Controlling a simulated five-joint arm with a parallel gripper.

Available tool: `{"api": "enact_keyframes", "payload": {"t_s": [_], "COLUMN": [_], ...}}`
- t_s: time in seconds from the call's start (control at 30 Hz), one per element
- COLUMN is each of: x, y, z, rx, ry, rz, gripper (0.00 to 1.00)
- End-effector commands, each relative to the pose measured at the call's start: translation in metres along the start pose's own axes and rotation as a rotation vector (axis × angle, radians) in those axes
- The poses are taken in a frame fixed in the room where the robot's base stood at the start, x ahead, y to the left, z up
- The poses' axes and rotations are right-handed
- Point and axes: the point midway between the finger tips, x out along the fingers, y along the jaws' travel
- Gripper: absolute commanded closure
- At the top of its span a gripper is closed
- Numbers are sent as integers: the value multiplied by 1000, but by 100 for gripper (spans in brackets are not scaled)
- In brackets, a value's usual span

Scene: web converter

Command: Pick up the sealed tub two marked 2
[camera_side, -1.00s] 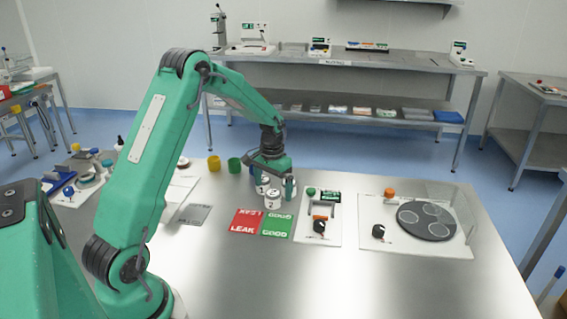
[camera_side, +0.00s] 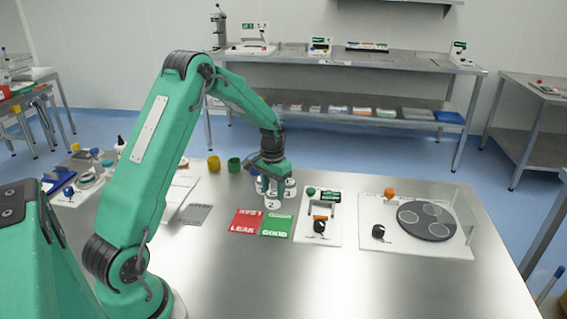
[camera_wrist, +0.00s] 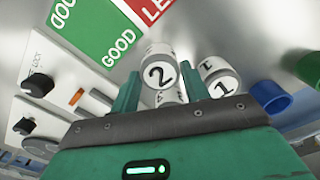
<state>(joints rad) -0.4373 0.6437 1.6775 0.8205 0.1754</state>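The white tub marked 2 (camera_wrist: 160,72) has a grey lid and shows between the tips of my gripper (camera_wrist: 158,68) in the wrist view. A gap shows on each side of it, so my gripper looks open. Tub two also shows in the side view (camera_side: 272,201), just below my gripper (camera_side: 273,187). The tub marked 1 (camera_wrist: 222,78) is just right of the right finger in the wrist view. Another tub (camera_wrist: 168,97) is mostly hidden behind tub two. A white tub (camera_side: 291,188) stands right of the gripper in the side view.
A red LEAK card (camera_side: 246,221) and a green GOOD card (camera_side: 278,225) lie in front of the tubs. A white board with a black knob (camera_side: 319,227) lies to the right. Yellow (camera_side: 214,164) and green (camera_side: 234,164) cups stand behind left.

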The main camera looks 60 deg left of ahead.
Motion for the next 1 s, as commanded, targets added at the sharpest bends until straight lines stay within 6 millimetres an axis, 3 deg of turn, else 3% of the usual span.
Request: {"api": "enact_keyframes", "payload": {"t_s": [0.03, 0.1, 0.47, 1.0], "x": [0, 0, -4, -26], "y": [0, 0, 0, 0], "z": [0, 0, 0, 0], "rx": [0, 0, 0, 0], "ry": [0, 0, 1, 2], "rz": [0, 0, 0, 0], "gripper": [65, 76, 76, 76]}}
